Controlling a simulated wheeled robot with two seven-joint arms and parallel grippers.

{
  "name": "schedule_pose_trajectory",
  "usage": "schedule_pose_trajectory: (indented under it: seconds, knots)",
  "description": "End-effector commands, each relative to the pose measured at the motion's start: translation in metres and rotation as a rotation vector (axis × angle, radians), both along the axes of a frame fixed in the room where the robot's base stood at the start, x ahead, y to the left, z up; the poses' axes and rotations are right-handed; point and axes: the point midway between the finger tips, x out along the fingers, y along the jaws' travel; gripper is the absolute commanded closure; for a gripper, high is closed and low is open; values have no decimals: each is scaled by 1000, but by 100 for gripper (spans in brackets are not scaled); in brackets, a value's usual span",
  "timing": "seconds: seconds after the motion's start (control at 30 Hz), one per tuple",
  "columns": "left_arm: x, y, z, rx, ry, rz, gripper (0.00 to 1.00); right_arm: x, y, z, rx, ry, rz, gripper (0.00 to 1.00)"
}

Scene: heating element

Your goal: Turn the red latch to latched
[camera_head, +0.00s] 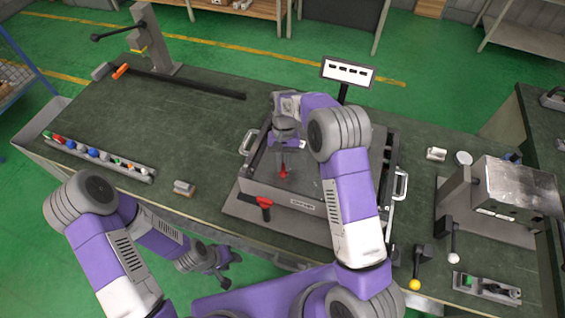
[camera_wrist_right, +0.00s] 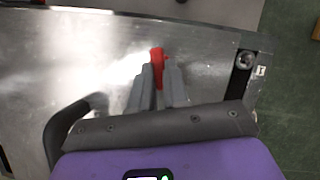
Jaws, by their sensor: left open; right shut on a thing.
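A small red latch (camera_head: 283,172) stands on the grey metal top plate (camera_head: 310,185) of the fixture in the middle of the bench. My right gripper (camera_head: 282,160) reaches down from above onto it. In the right wrist view the latch (camera_wrist_right: 157,62) shows between the two grey fingers of my right gripper (camera_wrist_right: 158,80), which is shut on it. The fingers hide part of the latch. My left gripper (camera_head: 222,270) is open and empty, low in front of the bench edge, away from the fixture.
A red-handled lever (camera_head: 264,202) is on the fixture's front face, with metal side handles (camera_head: 401,185) beside the fixture. A small display (camera_head: 347,72) stands behind. A rail of coloured parts (camera_head: 95,158) lies left, and a metal box machine (camera_head: 515,190) stands right. The bench's left middle is mostly clear.

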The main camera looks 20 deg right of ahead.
Motion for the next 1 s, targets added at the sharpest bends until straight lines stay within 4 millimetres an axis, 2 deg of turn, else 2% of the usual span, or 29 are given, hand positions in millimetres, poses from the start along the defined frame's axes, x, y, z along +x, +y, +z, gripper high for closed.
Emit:
schedule_pose_trajectory:
  seconds: [0.4,1.0]
  knots:
    - [0,0,-1,0,0,0,57,-1,-3,1,0,-2,-258,100]
    - [0,0,-1,0,0,0,57,-1,-3,1,0,-1,-326,100]
